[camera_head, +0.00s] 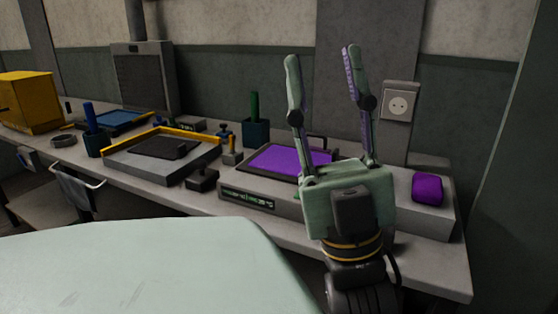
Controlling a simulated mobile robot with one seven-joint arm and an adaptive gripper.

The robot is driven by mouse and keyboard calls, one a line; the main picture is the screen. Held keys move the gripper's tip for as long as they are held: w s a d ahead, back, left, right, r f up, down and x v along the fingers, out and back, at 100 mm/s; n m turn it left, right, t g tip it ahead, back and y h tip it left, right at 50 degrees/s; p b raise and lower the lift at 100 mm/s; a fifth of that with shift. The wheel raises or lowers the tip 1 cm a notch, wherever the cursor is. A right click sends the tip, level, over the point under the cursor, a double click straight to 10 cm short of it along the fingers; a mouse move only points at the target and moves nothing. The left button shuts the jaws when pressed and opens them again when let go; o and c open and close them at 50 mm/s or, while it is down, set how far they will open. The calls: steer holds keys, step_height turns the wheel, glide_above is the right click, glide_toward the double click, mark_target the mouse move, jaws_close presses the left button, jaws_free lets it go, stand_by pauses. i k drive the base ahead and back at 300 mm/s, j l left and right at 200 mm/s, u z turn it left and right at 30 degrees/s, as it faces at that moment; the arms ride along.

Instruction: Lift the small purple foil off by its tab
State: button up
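A flat purple foil (278,159) lies on the grey machine (240,188) at the right part of the bench. No tab on the foil can be made out; its right side is partly behind my gripper. My gripper (322,68) is raised in front of the machine with its two fingers pointing up. The fingers are spread wide apart, with nothing between them. A rounded purple block (428,189) sits at the right end of the machine, apart from the gripper.
Left along the bench (140,195) are a grey tray with a yellow edge (119,162), a blue-topped plate (122,122), a yellow box (30,100) and dark cups with a blue (89,115) and a green rod (254,106). A pale surface (150,265) fills the lower foreground.

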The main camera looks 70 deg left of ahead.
mark_target(285, 160)
steer(key=u, duration=1.5)
